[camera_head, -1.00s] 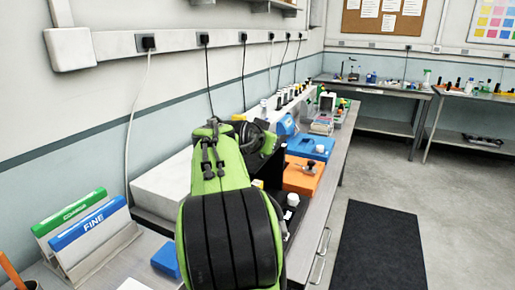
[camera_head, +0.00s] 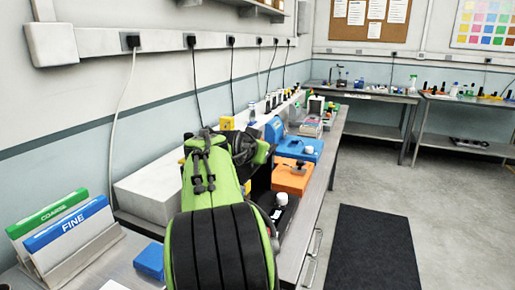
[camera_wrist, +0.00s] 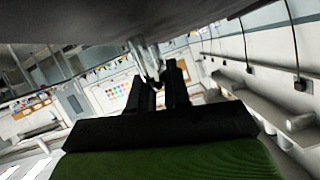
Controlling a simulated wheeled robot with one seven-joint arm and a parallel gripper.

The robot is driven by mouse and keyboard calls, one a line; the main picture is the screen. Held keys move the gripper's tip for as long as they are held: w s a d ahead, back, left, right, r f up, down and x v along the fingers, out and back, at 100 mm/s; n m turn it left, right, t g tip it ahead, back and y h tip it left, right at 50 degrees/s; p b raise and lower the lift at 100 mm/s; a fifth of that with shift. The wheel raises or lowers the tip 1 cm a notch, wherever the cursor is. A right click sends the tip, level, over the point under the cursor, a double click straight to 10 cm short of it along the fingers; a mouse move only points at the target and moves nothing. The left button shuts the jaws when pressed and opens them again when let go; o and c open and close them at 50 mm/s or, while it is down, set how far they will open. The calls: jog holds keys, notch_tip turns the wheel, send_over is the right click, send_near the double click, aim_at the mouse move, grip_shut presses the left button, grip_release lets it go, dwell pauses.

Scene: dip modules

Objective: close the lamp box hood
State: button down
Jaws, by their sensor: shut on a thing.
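In the wrist view my gripper (camera_wrist: 159,84) has its two dark fingers closed around a shiny metal piece (camera_wrist: 148,60), which looks like a handle. The piece hangs from a broad grey panel (camera_wrist: 100,24) across the top of the view, which seems to be the lamp box hood. In the head view my green and black arm covers the hood and my fingertips. Only a dark part (camera_head: 262,182), perhaps of the lamp box, shows beside the arm. How far the hood stands open cannot be told.
A long white box (camera_head: 150,192) stands along the wall left of my arm. An orange box (camera_head: 291,177) and a blue box (camera_head: 299,149) stand on the bench to the right. Green and blue labelled folders (camera_head: 68,232) are at front left.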

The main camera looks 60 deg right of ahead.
jog(key=c, duration=1.2)
grip_release()
jog(key=shift+s+f, duration=0.25)
jog(key=shift+f, duration=0.1)
jog(key=shift+o, duration=0.2)
jog(key=shift+w+r, duration=0.1)
jog(key=shift+a+r, duration=0.2)
jog(key=shift+a, duration=0.15)
jog(key=p+v, duration=0.3)
jog(key=v, duration=1.2)
jog(key=shift+d, duration=0.1)
